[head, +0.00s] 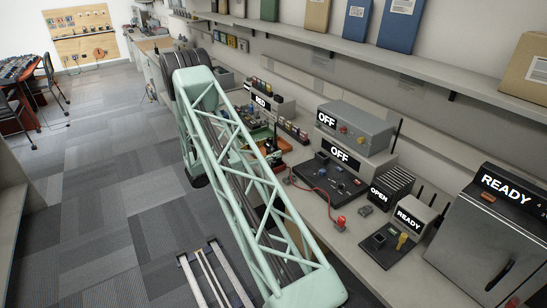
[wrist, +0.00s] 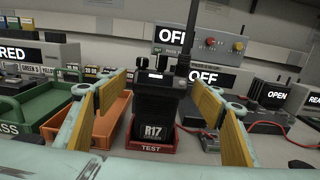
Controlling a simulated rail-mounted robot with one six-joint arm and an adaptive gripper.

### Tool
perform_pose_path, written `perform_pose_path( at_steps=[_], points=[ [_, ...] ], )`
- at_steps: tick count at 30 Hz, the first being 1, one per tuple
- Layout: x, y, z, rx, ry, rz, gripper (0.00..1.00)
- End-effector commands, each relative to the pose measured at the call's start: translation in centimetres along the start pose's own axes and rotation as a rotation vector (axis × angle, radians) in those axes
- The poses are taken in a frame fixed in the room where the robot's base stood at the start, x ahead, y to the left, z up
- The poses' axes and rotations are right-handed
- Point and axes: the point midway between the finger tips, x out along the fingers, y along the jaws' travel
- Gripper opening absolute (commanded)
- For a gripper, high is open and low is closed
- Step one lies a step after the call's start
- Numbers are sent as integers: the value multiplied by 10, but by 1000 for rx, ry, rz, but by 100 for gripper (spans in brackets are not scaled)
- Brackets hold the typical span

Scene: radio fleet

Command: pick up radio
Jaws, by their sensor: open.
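A black radio (wrist: 153,112) with an R17 label stands upright in a red cradle marked TEST (wrist: 150,150) in the wrist view. Its antenna rises at its right side. My gripper (wrist: 168,100) is open, with one yellow-padded finger on each side of the radio. The radio sits between the fingers in the picture, with visible gaps on both sides. I cannot tell how far the fingertips reach along it.
An orange tray (wrist: 105,122) and a green tray (wrist: 45,108) stand left of the radio. Grey boxes marked OFF (wrist: 205,78) stand behind it. A black panel with a red cable (wrist: 268,118) lies to the right. A shelf (head: 400,65) runs above the bench.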

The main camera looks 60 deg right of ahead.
Motion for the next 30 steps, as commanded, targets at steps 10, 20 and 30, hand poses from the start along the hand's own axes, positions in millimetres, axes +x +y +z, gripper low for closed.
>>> perform_pose_path(
  at_steps=[10, 20, 30],
  points=[
    [23, 0, 0, 0, 0, 0, 61],
    [24, 0, 0, 0, 0, 0, 61],
    [24, 0, 0, 0, 0, 0, 50]
  ],
)
